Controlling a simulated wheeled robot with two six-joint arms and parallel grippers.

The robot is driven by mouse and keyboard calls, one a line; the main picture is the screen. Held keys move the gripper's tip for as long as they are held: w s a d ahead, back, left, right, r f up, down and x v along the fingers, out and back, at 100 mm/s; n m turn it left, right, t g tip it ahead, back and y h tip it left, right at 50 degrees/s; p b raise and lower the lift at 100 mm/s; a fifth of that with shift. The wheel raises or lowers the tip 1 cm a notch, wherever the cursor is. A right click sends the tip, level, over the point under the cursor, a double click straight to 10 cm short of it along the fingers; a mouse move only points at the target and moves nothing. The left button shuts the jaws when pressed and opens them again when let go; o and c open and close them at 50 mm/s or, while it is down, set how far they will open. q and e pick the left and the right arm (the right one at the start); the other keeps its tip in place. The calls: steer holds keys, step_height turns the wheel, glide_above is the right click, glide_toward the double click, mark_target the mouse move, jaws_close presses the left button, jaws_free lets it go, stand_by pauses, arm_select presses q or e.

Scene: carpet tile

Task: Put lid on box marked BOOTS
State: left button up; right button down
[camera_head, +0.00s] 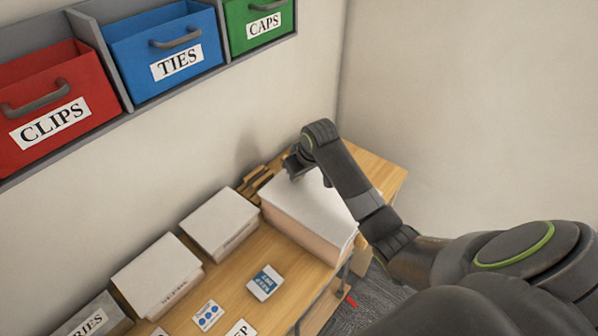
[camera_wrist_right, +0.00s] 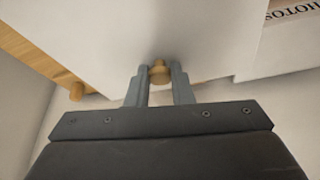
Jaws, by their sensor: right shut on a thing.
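A large white lid (camera_head: 310,205) lies over a pale tan box (camera_head: 305,238) on the wooden desk in the head view. No BOOTS marking is readable on the part of the box that shows, and I cannot tell whether the lid is fully seated. My right gripper (camera_head: 293,168) is at the lid's far end. In the right wrist view my right gripper (camera_wrist_right: 158,80) is shut on a small wooden knob (camera_wrist_right: 159,72) at the edge of the white lid (camera_wrist_right: 165,30). My left gripper is not in view.
White-topped boxes (camera_head: 220,220) (camera_head: 157,272) and a grey box (camera_head: 92,320) line the wall. A blue card (camera_head: 264,282) and a dotted card (camera_head: 207,315) lie on the desk. Wooden pieces (camera_head: 255,182) are behind the lid. Labelled bins (camera_head: 165,45) hang above.

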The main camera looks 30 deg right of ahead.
steer(key=shift+f, duration=0.55)
stand_by(0.9)
steer(key=c, duration=1.2)
jaws_free()
steer(key=shift+s+r, duration=0.15)
steer(key=shift+r, duration=0.45)
steer(key=shift+v, duration=8.15)
